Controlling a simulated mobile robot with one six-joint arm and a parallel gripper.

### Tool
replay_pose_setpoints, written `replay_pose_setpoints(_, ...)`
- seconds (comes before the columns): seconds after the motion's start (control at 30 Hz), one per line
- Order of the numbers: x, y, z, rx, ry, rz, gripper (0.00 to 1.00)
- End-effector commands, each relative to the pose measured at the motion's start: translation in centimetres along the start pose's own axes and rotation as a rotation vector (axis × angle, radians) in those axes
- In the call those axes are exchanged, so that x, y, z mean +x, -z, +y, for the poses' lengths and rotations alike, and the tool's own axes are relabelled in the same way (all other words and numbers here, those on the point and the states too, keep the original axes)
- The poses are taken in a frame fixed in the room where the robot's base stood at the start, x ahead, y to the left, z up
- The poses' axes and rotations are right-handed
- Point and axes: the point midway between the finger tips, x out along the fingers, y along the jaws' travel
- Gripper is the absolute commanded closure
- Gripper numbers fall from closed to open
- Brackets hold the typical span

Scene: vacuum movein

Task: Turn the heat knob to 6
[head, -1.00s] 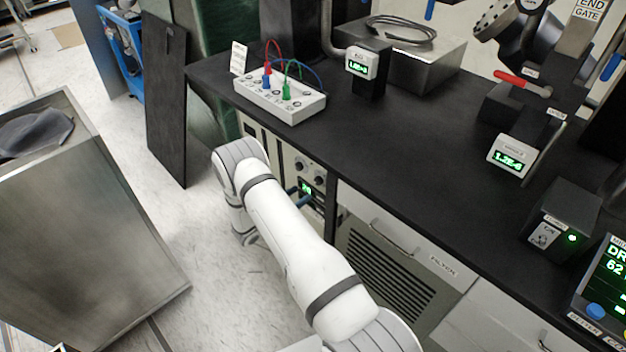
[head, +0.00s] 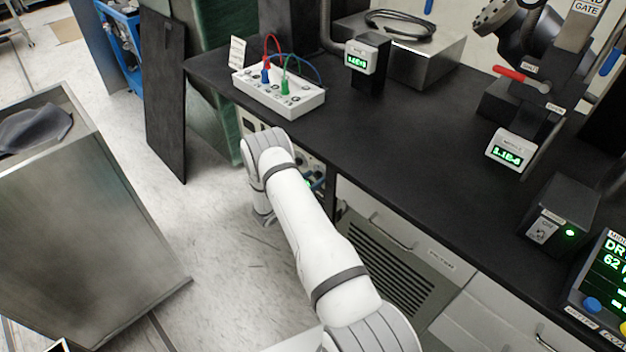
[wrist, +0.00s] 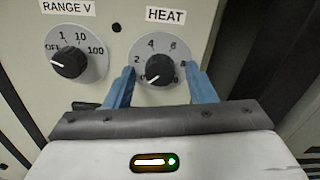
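The HEAT knob (wrist: 160,69) is black and round, on a cream panel in the wrist view. Its white pointer mark is at the lower left, below the 2. The scale shows 2, 4, 6 and 8. My gripper (wrist: 160,72) is open, with one blue finger on each side of the knob. Gaps show between the fingers and the knob, so it is not gripped. In the head view my arm hides the knob and most of the panel.
The RANGE V knob (wrist: 70,62) is left of the HEAT knob, near my left finger. The black bench top (head: 420,140) overhangs the panel in the head view. A white box with cables (head: 280,97) stands on the bench above.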

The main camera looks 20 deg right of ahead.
Motion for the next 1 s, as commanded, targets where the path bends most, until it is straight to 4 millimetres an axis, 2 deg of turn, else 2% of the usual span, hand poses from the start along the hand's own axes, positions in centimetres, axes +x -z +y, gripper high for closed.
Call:
replay_pose_setpoints(0.07,0.01,0.00,-0.02,0.000,0.000,0.000,0.57)
replay_pose_setpoints(0.5,0.06,0.02,-0.08,0.000,0.002,0.001,0.93)
replay_pose_setpoints(0.77,0.09,0.15,-0.07,0.027,0.003,0.001,0.93)
replay_pose_setpoints(1.0,0.14,0.36,-0.01,0.146,0.003,0.000,0.92)
